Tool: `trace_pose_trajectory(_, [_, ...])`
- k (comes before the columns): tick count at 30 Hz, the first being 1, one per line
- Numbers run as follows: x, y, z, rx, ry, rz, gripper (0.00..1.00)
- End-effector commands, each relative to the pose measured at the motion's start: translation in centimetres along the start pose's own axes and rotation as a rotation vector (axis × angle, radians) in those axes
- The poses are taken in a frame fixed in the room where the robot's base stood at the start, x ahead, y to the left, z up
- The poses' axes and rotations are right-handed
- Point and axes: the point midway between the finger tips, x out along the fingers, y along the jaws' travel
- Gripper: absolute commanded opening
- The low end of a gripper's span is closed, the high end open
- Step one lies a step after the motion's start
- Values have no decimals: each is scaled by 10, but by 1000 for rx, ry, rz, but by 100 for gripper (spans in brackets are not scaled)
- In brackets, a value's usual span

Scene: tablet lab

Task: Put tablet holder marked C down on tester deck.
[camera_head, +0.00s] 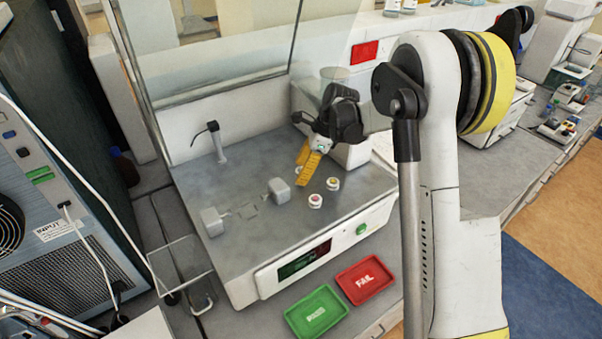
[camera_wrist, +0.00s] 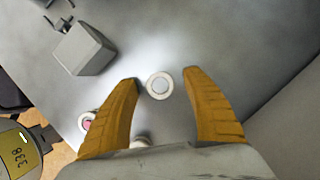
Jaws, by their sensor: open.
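My gripper (camera_head: 304,176) has yellow fingers spread apart above the grey tester deck (camera_head: 245,165). In the wrist view the open fingertips (camera_wrist: 163,76) have a small round white holder (camera_wrist: 160,86) between them, with a gap on each side. It appears to rest on the deck. A holder with a pink centre (camera_head: 315,201) stands on the deck nearer the front; it also shows in the wrist view (camera_wrist: 87,122), beside the left finger. Another round holder (camera_head: 332,183) stands to its right. No letter C is readable on any holder.
Two grey blocks (camera_head: 212,221) (camera_head: 279,190) of a clamp fixture sit on the deck, left of the fingers. A thin black-tipped post (camera_head: 217,143) stands behind. A clear shield (camera_head: 215,45) rises over the deck. Green (camera_head: 317,312) and red (camera_head: 365,280) trays lie in front.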

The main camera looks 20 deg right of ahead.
Motion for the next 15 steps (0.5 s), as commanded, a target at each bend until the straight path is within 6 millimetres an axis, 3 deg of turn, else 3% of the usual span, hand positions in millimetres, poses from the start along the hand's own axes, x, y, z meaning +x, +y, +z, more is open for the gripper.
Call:
trace_pose_trajectory(2, [0, 0, 0, 0, 0, 0, 57])
trace_pose_trajectory(7, [0, 0, 0, 0, 0, 0, 8])
trace_pose_trajectory(15, [-1, 0, 0, 0, 0, 0, 4])
